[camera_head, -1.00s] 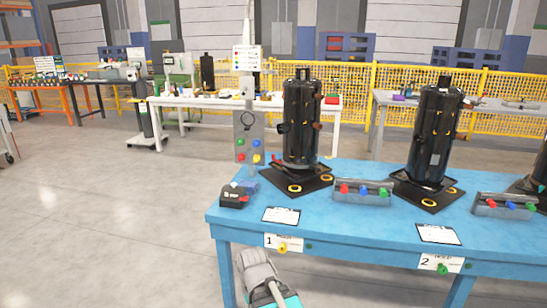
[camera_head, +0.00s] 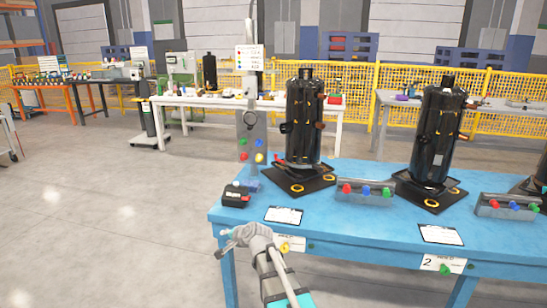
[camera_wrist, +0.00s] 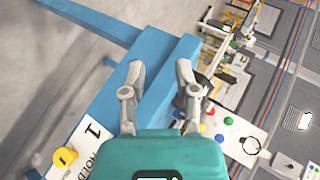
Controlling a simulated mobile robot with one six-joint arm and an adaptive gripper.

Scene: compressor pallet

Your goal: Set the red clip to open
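Several red pieces show, and I cannot tell for sure which is the red clip. One red piece (camera_head: 347,189) is at the left end of the grey rack (camera_head: 365,197) by the first black compressor. Another red piece (camera_head: 494,204) is on the second rack. A red knob (camera_head: 244,156) sits on the upright grey panel, also in the wrist view (camera_wrist: 219,138). My gripper (camera_head: 225,244) is in front of the blue table's front left corner. In the wrist view my gripper (camera_wrist: 158,70) is open, with nothing between its fingers.
The blue table (camera_head: 350,222) carries black compressors (camera_head: 303,120) (camera_head: 436,135) on black bases. A black and red device (camera_head: 236,195) lies near the left corner. Tag 1 with a yellow clip (camera_head: 285,246) and tag 2 with a green clip (camera_head: 445,269) hang in front. Floor at left is clear.

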